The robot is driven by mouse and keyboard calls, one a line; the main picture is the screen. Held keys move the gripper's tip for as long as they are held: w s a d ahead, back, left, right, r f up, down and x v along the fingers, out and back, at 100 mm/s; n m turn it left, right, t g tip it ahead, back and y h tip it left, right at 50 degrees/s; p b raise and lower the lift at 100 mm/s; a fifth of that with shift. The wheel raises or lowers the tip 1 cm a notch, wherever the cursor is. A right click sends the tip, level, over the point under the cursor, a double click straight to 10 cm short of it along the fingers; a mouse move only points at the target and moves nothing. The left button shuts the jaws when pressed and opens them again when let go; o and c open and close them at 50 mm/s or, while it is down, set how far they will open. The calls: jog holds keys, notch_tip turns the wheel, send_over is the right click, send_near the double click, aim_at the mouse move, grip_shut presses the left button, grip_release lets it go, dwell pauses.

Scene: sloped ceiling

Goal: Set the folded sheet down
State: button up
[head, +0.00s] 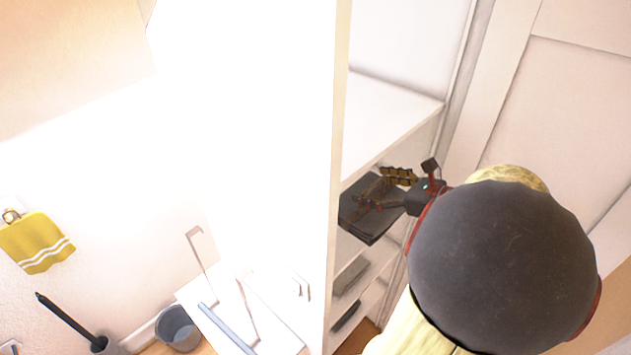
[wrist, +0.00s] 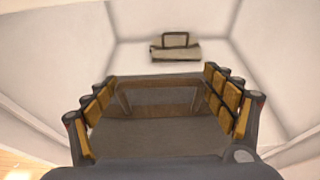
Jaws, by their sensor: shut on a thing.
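The folded sheet (wrist: 150,135) is a flat, dark grey-brown bundle in the wrist view, lying between my gripper's two yellow-padded fingers. My gripper (wrist: 163,98) is shut on it, with one finger row at its left side and the other at its right. In the head view the dark sheet (head: 364,226) shows inside the open white cabinet, with my gripper (head: 386,190) at it. My arm and the cabinet's side panel hide part of it. I cannot tell whether its underside touches a shelf.
The cabinet's upper shelf (head: 388,112) is above my gripper. Lower shelves hold grey folded items (head: 350,276). In the wrist view a small beige-grey item (wrist: 175,50) lies farther back between pale walls. A yellow towel (head: 36,242) and grey bin (head: 178,328) are at left.

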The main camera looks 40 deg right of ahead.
aim_at(356, 183)
jog(key=shift+s+a+f+p, duration=0.1)
jog(key=shift+a+f+p, duration=0.3)
jog(key=shift+p, duration=0.75)
jog(key=shift+s+a+f+p, duration=0.15)
jog(key=shift+a+p, duration=0.35)
jog(key=shift+p, duration=0.65)
jog(key=w+d+f, duration=0.1)
jog(key=w, duration=0.1)
jog(key=w+d+f+p, duration=0.1)
jog(key=w+d+f, duration=0.1)
jog(key=w, duration=0.1)
jog(key=w+d+f, duration=0.1)
jog(key=w, duration=0.2)
jog(key=shift+w+d+f+p, duration=0.1)
jog(key=shift+d+f+p, duration=0.1)
jog(key=shift+d+p, duration=0.1)
jog(key=w+f, duration=0.1)
jog(key=f, duration=0.2)
jog(key=w+d+f+p, duration=0.1)
jog(key=f, duration=0.2)
jog(key=w+d+f, duration=0.1)
jog(key=w+f, duration=0.1)
jog(key=shift+d+f+p, duration=0.25)
jog(key=shift+f+p, duration=0.15)
jog(key=shift+a, duration=0.1)
jog(key=shift+f+b, duration=0.2)
jog(key=shift+b, duration=0.1)
jog(key=o, duration=1.8)
jog(key=shift+s, duration=0.1)
